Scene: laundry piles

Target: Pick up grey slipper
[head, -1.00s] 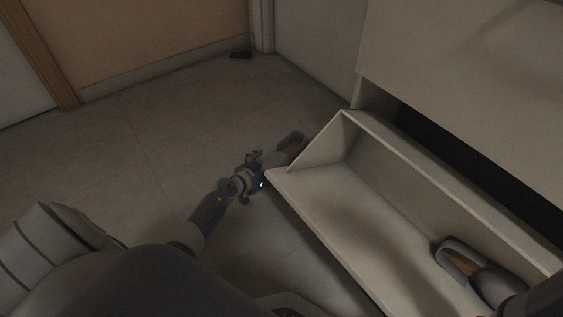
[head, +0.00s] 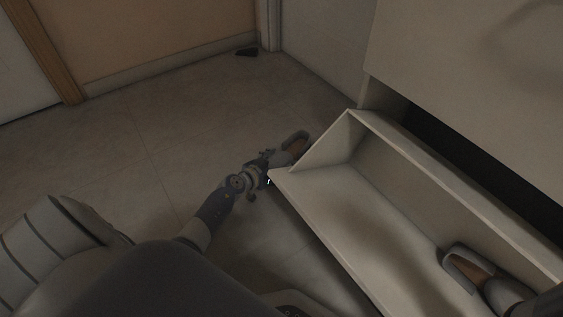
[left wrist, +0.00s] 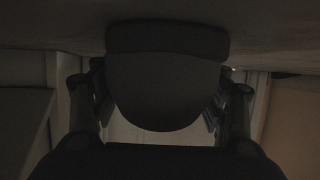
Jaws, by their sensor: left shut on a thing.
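A grey slipper (head: 295,142) with a brown inside is on or just above the floor, beside the left end of the open tilted compartment. My left gripper (head: 270,160) is shut on its near end. In the left wrist view the slipper (left wrist: 165,75) is a dark rounded shape between the two fingers. A second grey slipper (head: 462,262) with a brown inside lies in the compartment at the lower right. A dark part, which seems to be my right arm, shows at the lower right corner; its gripper is not seen.
The open pale compartment (head: 320,222) of the white cabinet (head: 465,75) stands right of my left arm, its left side panel close to the gripper. The tiled floor to the left is clear.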

